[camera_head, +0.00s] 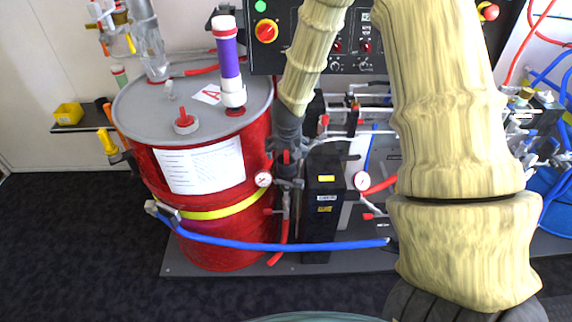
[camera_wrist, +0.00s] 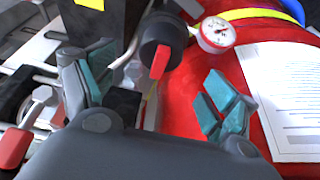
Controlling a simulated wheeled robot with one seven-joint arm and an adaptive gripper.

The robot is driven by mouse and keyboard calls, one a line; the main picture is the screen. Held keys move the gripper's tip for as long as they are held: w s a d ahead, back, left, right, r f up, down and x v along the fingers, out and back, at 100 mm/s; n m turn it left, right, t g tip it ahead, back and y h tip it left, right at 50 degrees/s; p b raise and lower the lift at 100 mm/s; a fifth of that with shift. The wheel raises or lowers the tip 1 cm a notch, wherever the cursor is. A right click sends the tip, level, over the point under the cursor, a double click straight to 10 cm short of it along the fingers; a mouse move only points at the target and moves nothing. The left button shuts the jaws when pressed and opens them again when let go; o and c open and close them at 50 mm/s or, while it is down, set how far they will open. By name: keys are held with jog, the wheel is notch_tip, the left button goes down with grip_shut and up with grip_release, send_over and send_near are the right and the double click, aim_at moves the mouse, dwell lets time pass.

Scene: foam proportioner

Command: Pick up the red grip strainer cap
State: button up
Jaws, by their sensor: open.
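The strainer cap is a round black cap (camera_wrist: 158,38) with a flat red grip (camera_wrist: 160,63), in the upper middle of the wrist view. In the head view a small red part (camera_head: 286,157), which looks like its grip, shows just at my fingertips. My gripper (camera_wrist: 160,92) is open, with one teal-padded finger on each side in the picture. The red grip lies between the fingers' lines, and I see no finger touching it. In the head view my gripper (camera_head: 287,150) reaches down beside the red drum, and my arm hides part of the panel.
The red drum (camera_head: 222,258) with a white label (camera_head: 200,165) stands to the left. A white gauge (camera_wrist: 217,35) sits close beside the cap. A black box (camera_head: 322,225), pipes and red-handled valves crowd the right. A blue hose (camera_head: 270,246) runs across the front.

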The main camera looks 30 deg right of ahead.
aim_at(286, 160)
jog(key=shift+x, duration=4.35)
jog(key=shift+s, duration=0.1)
jog(key=shift+c, duration=0.4)
jog(key=shift+a, duration=0.1)
jog(key=c, duration=1.1)
